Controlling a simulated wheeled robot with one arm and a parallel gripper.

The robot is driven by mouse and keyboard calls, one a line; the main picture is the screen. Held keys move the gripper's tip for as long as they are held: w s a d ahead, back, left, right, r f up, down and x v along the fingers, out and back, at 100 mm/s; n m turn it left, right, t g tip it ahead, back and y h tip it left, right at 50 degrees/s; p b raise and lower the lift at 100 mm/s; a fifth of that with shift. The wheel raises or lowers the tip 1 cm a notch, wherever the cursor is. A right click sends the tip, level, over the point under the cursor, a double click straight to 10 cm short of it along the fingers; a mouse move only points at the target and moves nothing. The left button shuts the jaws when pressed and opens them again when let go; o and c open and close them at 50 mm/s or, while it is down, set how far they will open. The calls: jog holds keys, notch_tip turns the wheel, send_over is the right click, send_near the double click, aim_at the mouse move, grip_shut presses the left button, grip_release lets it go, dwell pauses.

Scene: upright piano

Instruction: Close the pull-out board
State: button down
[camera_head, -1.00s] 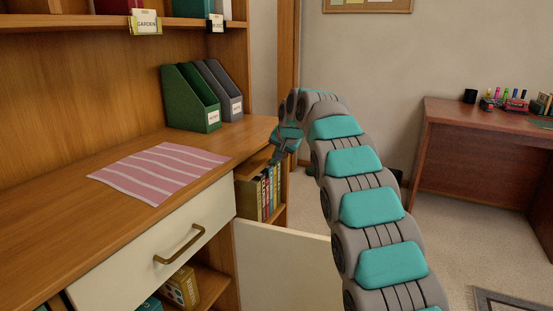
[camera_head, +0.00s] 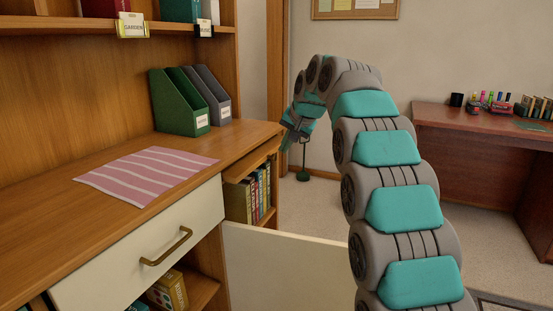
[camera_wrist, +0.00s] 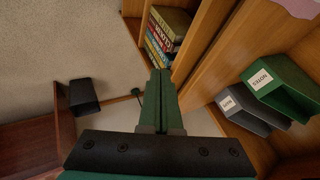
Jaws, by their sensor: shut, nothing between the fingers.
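The pull-out board (camera_head: 247,165) looks like a thin wooden board under the right end of the desk top, above a row of books. It seems to stick out a little; how far is hard to tell. My gripper (camera_head: 285,148) points down beside the desk's right end, just right of the board, with a small gap in the picture. In the wrist view, my gripper's green fingers (camera_wrist: 160,75) are together with nothing between them. Their tips are near the wooden edges by the books, and contact cannot be made out.
A cream door (camera_head: 285,262) stands open below the books. A cream drawer (camera_head: 140,255) with a brass handle is at left. Magazine files (camera_head: 180,105) and a striped cloth (camera_head: 148,172) lie on the desk top. A red-brown desk (camera_head: 475,150) stands right; carpet between is mostly open.

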aim_at(255, 165)
jog(key=d+f+m+y+b, duration=0.65)
jog(key=f+m+y, duration=0.5)
jog(key=m, duration=0.75)
jog(key=shift+y, duration=0.65)
jog(key=x, duration=0.4)
jog(key=r+x, duration=0.1)
jog(key=x, duration=0.3)
jog(key=b+x, duration=0.1)
jog(key=x, duration=0.3)
jog(key=shift+w+a+r, duration=0.3)
jog(key=shift+r, duration=0.1)
jog(key=shift+w+a+r+t, duration=0.1)
jog(key=shift+w+a+t, duration=0.15)
jog(key=shift+a, duration=0.3)
jog(key=p+x, duration=0.3)
jog(key=x, duration=0.1)
jog(key=shift+r, duration=0.2)
jog(key=shift+w+a+f+p, duration=0.1)
jog(key=shift+a+f+p, duration=0.05)
jog(key=shift+a+p, duration=0.15)
